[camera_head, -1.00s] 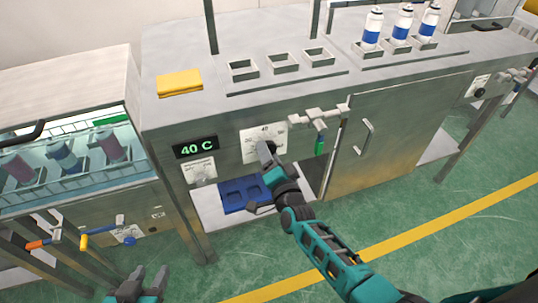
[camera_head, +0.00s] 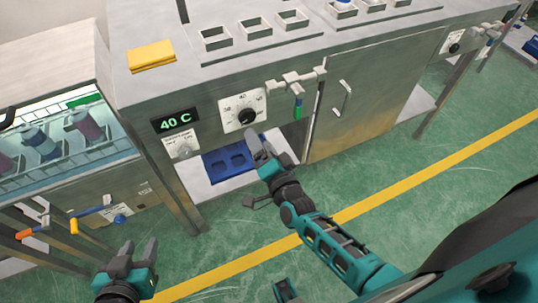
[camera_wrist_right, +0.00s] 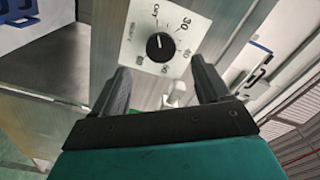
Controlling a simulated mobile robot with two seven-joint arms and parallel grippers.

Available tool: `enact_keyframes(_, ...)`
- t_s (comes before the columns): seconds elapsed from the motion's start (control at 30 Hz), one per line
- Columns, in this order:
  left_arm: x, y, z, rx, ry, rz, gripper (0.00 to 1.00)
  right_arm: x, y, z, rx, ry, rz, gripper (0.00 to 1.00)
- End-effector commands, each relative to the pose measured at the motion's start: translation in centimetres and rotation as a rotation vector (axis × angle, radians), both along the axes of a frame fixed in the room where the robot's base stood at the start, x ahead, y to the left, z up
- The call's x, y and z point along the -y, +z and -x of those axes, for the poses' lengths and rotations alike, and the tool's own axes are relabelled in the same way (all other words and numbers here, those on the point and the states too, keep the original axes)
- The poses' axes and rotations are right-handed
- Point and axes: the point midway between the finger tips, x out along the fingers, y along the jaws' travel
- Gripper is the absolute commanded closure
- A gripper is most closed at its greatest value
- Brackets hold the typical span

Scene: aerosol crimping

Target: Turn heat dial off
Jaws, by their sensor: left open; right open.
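The heat dial (camera_head: 246,116) is a black knob on a white marked plate on the cabinet front. Beside it a green display (camera_head: 178,121) reads 40 C. My right gripper (camera_head: 259,143) is open and empty just below and in front of the dial, apart from it. In the right wrist view the dial knob (camera_wrist_right: 160,46) lies ahead, between and beyond the two open fingers (camera_wrist_right: 162,85). A small pale mark on the knob points upward in that view, roughly toward the lettering at the plate's top. My left gripper (camera_head: 134,254) is open and empty at the lower left.
A white tap-like fitting (camera_head: 297,81) with a green handle is right of the dial. A lit bath (camera_head: 60,145) stands left.

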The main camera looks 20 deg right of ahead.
Motion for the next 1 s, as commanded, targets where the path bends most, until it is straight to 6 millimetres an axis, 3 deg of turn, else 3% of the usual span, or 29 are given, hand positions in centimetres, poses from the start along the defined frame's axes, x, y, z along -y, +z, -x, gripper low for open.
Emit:
enact_keyframes(0.1, -0.1, 0.1, 0.1, 0.0, 0.002, -0.002, 0.57, 0.1, 0.0, 2.4, -0.002, 0.001, 0.001, 0.25)
enact_keyframes(0.33, -0.2, -0.3, 0.5, -0.013, 0.006, -0.002, 0.57, 0.1, 0.0, 4.9, -0.001, 0.002, 0.0, 0.25)
enact_keyframes(1.0, -0.1, 0.0, 0.5, -0.008, 0.008, 0.0, 0.57, 0.1, 0.1, 5.4, -0.008, 0.009, 0.017, 0.25)
